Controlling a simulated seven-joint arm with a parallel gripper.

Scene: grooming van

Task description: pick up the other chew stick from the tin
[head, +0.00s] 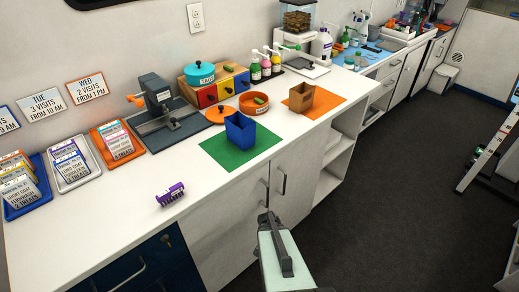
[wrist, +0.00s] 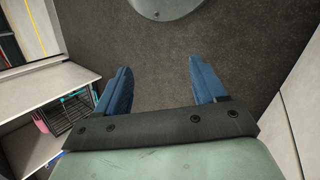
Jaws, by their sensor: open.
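The round orange tin (head: 248,108) stands open on the white counter, between the blue box and the brown box. An orange lid (head: 220,115) lies to the tin's left. My gripper (head: 268,220) is in front of the counter's cabinet doors, well apart from the tin. In the wrist view my gripper (wrist: 158,78) has its two blue fingers spread with nothing between them. The tin and chew stick are not in the wrist view.
A blue box (head: 240,132) stands on a green mat (head: 240,155), and a brown box (head: 301,97) on an orange mat (head: 325,101). Bottles (head: 266,67) and colored drawers (head: 225,86) stand behind. A purple brush (head: 170,194) lies at the front left.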

